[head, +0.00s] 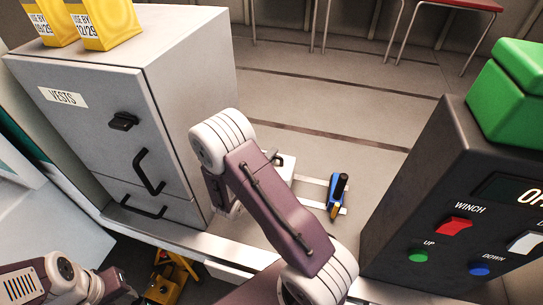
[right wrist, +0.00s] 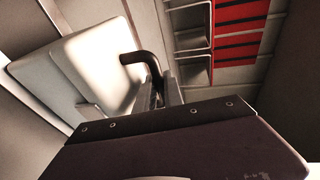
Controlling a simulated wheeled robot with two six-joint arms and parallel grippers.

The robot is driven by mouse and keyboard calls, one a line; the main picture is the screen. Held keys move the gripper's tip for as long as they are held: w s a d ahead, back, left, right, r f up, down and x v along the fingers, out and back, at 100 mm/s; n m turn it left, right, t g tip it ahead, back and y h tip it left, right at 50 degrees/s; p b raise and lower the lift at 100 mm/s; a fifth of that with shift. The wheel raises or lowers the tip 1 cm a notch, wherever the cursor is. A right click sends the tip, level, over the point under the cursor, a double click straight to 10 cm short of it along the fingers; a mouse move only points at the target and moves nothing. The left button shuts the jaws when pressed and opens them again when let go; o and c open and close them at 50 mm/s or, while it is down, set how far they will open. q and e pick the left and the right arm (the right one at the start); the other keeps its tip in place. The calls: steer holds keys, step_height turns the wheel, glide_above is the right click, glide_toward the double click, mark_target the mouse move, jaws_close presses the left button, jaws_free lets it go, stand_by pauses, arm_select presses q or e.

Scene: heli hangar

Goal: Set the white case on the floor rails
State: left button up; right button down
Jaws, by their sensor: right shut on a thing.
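The white case (right wrist: 85,65) fills the left of the right wrist view, with a dark curved handle (right wrist: 143,58). My right gripper (right wrist: 160,92) is shut on that handle. In the head view only a part of the white case (head: 287,167) shows past my right arm, which hides the rest and most of the gripper. The pale floor rails (head: 310,181) lie on the floor just right of the case. I cannot tell whether the case touches them. My left gripper (head: 125,288) is low at the left, and its jaw opening is unclear.
A blue and yellow tool (head: 337,195) with a black top stands at the rails' right end. A grey vests cabinet (head: 100,120) stands left, a dark winch console (head: 430,190) with a green box (head: 510,95) right. Open floor lies beyond, with red-seated chairs at the back.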

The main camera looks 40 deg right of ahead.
steer(key=c, duration=1.5)
jaws_free()
steer(key=shift+o, duration=0.2)
steer(key=shift+r, duration=0.1)
